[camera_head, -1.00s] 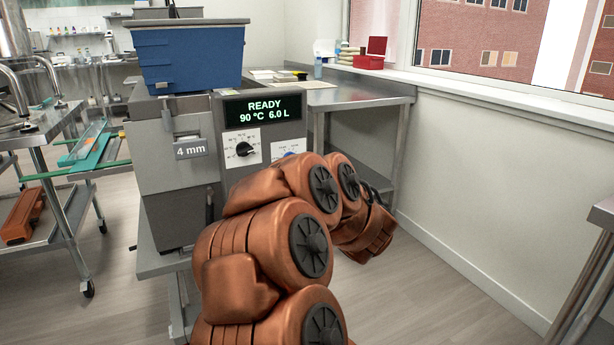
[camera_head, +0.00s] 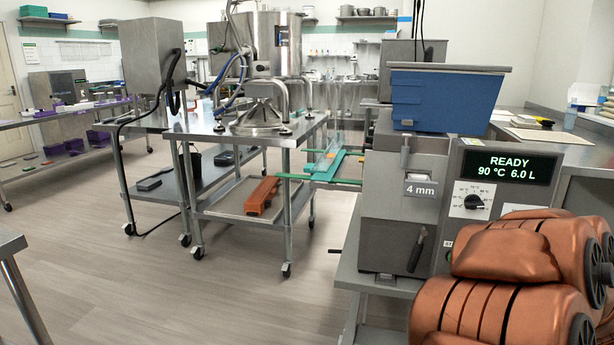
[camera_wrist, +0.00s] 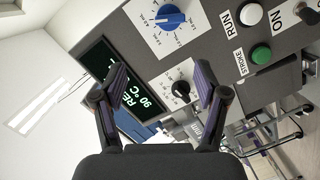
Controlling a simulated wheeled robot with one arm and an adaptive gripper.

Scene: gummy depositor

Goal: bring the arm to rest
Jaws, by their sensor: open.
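My copper-coloured arm (camera_head: 500,265) fills the lower right of the head view, folded beside the depositor machine (camera_head: 400,200). My gripper is outside the head view. In the wrist view my gripper (camera_wrist: 163,88) is open and empty, its two dark fingers apart. It faces the machine's control panel (camera_wrist: 205,60), which appears tilted, with a blue dial (camera_wrist: 170,17), a black dial (camera_wrist: 181,88) and a green button (camera_wrist: 261,54). The display (camera_head: 507,167) reads READY, 90 °C, 6.0 L. I cannot tell the distance between fingertips and panel.
A blue hopper (camera_head: 445,98) sits on top of the machine. A wheeled steel table (camera_head: 245,140) with a steel vessel stands at centre left, an orange part (camera_head: 262,195) on its lower shelf.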

